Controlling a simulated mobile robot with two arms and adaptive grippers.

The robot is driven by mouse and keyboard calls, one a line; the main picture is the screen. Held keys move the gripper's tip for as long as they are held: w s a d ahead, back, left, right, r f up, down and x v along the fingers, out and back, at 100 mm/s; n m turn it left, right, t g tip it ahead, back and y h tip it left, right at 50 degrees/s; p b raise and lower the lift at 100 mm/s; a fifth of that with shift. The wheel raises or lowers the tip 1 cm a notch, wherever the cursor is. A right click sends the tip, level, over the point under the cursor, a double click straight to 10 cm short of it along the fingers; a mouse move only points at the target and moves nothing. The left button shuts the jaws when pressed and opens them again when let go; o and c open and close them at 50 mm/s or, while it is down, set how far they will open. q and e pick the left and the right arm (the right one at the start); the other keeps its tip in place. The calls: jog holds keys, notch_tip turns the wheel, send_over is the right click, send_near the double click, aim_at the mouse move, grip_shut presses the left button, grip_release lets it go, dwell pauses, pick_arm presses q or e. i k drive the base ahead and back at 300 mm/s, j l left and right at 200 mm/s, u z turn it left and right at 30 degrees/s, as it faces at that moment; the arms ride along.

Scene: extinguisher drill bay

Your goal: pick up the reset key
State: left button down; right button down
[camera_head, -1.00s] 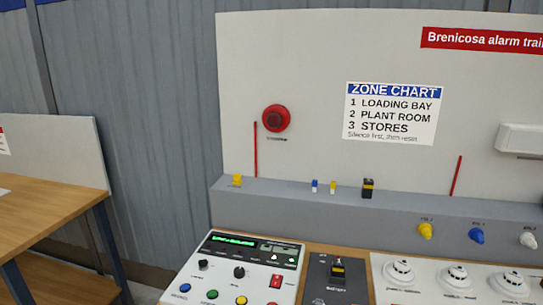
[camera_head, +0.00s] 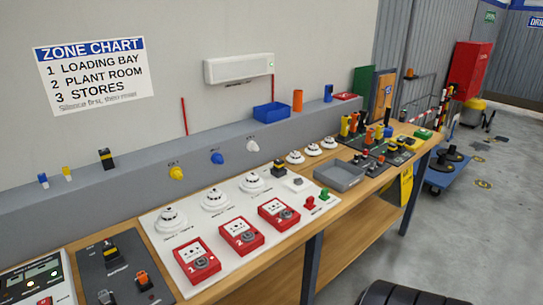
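I cannot tell for sure which thing is the reset key. Small yellow (camera_head: 176,173), blue (camera_head: 217,157) and white (camera_head: 252,144) pieces stick out from the front of the grey ledge (camera_head: 130,178); their labels are too small to read. On top of the ledge stand a small blue-and-white piece (camera_head: 43,180), a small yellow-and-white piece (camera_head: 67,174) and a black-and-yellow block (camera_head: 106,158). Neither of my grippers is in view.
The wooden bench (camera_head: 252,278) carries red call points (camera_head: 241,236), white detectors (camera_head: 171,220), a grey tray (camera_head: 340,176) and a dark panel (camera_head: 122,272). A blue bin (camera_head: 271,113) sits on the ledge. Open floor (camera_head: 450,240) lies at right, with a blue trolley (camera_head: 447,174).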

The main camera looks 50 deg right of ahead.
aim_at(310, 201)
jog(key=z, duration=2)
